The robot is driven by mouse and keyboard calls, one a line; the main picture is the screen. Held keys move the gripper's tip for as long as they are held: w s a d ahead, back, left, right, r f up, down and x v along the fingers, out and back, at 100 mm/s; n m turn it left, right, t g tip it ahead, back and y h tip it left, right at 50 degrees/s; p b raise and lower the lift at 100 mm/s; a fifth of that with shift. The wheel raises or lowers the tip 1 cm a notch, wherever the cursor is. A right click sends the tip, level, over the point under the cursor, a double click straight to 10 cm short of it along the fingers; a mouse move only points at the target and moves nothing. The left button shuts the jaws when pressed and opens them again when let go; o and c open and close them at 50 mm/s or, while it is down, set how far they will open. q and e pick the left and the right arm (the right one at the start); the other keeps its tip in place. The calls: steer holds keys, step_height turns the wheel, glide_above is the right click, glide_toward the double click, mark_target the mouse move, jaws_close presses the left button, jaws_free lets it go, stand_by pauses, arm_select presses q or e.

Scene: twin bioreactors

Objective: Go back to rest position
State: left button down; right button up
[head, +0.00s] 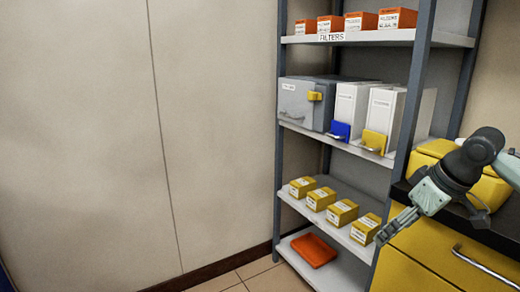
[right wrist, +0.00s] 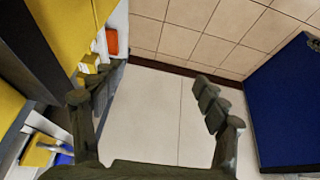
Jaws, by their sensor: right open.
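My right gripper (head: 400,222) is at the right of the head view, in front of the shelf's right post and the yellow cabinet. Its fingers point down and to the left. In the right wrist view the two dark fingers of my right gripper (right wrist: 155,92) are spread wide apart, with only wall and floor between them. It is open and empty. My left gripper is in neither view.
A grey shelf (head: 424,60) holds orange filter boxes (head: 358,21), a grey case (head: 303,103), white holders and small yellow boxes (head: 342,212). An orange item (head: 313,250) lies lowest. A yellow cabinet (head: 425,250) stands right. A blue panel (right wrist: 285,110) shows in the wrist view.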

steer(key=s+a+f+m, duration=0.1)
steer(key=s+a+f, duration=0.15)
steer(key=f, duration=1.05)
steer(key=s+a+f+m, duration=0.1)
steer(key=a+f, duration=0.2)
steer(key=f, duration=1)
steer(key=s+f+m+g+h, duration=0.1)
steer(key=s+f+m+h, duration=0.1)
steer(key=s+f, duration=1.4)
steer(key=shift+s+d+g+h, duration=0.25)
steer(key=shift+s+h, duration=0.45)
steer(key=shift+s, duration=0.35)
